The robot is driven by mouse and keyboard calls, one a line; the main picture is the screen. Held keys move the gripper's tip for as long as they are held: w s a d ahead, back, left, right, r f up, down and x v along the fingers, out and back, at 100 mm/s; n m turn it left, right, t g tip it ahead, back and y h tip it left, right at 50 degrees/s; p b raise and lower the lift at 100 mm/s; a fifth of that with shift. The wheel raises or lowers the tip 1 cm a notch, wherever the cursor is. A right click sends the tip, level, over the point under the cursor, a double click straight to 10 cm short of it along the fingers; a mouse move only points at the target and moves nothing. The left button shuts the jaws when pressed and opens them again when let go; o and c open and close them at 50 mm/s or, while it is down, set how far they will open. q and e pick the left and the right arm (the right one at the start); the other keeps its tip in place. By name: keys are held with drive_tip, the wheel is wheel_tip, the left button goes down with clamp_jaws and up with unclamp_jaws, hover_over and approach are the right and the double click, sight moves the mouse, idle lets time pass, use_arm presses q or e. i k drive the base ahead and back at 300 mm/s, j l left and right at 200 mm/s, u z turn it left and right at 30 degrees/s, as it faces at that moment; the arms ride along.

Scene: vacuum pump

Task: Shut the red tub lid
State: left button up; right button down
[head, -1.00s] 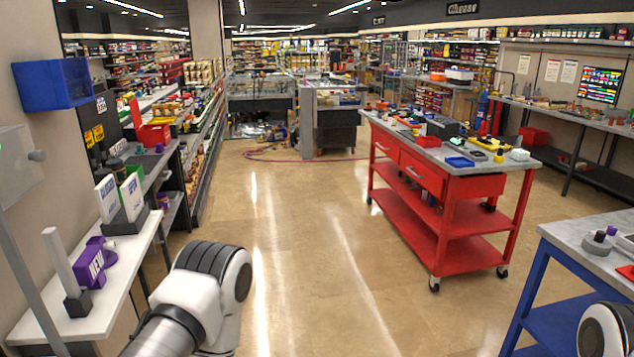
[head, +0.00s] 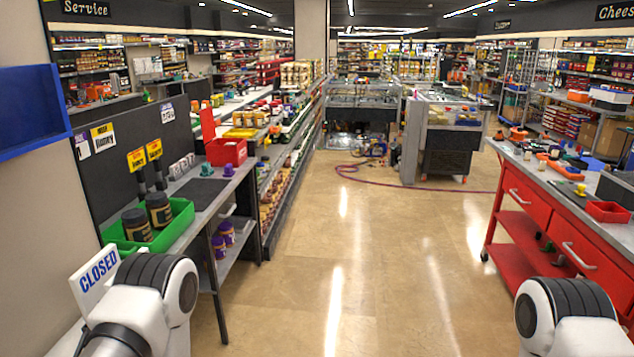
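A red tub (head: 226,152) stands on the grey counter along the left wall in the head view. A red lid panel (head: 207,123) stands upright at its left rear side, so the tub looks open. The tub is small from here and I cannot see into it well. My two arms show only as white and black links at the lower left and lower right. Neither gripper is in the picture.
A green bin (head: 150,236) with dark jars sits nearer on the left counter, beyond a CLOSED sign (head: 98,274). A red tool cart (head: 540,215) stands at the right. The floor (head: 345,270) between is clear; a hose lies further back.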

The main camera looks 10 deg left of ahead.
sight(207, 118)
drive_tip(key=i, duration=0.95)
drive_tip(key=i+u, duration=0.1)
drive_tip(key=i, duration=0.85)
drive_tip(key=i+l, duration=0.2)
drive_tip(key=i, duration=0.75)
